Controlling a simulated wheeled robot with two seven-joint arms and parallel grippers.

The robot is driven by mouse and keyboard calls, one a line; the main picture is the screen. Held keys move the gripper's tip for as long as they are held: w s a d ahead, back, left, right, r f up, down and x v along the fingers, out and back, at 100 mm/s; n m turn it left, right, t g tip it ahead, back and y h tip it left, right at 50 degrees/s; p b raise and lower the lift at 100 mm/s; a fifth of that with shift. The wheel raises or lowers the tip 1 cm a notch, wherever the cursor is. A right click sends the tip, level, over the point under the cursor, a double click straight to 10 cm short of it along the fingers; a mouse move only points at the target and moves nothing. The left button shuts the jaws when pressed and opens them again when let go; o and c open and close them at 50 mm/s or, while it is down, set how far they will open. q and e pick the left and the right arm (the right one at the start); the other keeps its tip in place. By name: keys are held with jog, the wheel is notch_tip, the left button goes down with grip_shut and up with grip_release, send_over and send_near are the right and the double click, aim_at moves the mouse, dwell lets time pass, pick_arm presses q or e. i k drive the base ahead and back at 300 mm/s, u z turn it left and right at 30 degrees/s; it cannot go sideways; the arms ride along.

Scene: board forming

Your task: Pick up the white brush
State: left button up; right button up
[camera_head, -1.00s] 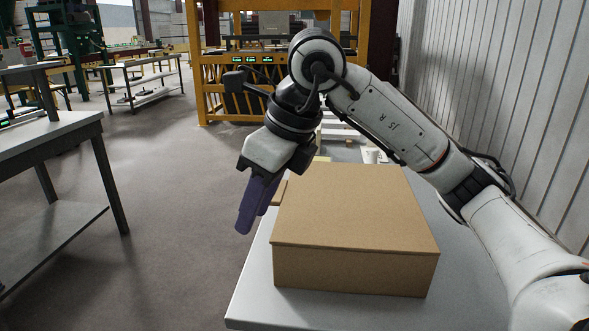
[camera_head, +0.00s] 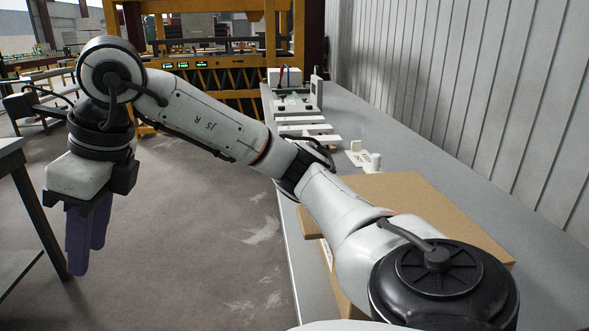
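I cannot clearly make out a white brush. A small white object (camera_head: 372,161) stands on the grey table (camera_head: 455,150) just beyond the cardboard box; it is too small to tell what it is. My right gripper (camera_head: 87,262) hangs at the left of the view with its purple fingers pointing down. It is over the floor, left of the table and well away from the white object. The fingers overlap from this angle, so the gap between them is hidden. I see nothing held below them. My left gripper is not in view.
A cardboard box (camera_head: 430,205) sits on the near part of the table, partly hidden by my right arm. Pale flat pieces (camera_head: 305,130) and a small device (camera_head: 290,98) are farther back. A grey corrugated wall (camera_head: 470,80) borders the right. Another table (camera_head: 18,225) stands at left.

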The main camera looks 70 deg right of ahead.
aim_at(374, 168)
jog(key=i, duration=2.05)
jog(key=z, duration=3.45)
jog(key=i, duration=1.7)
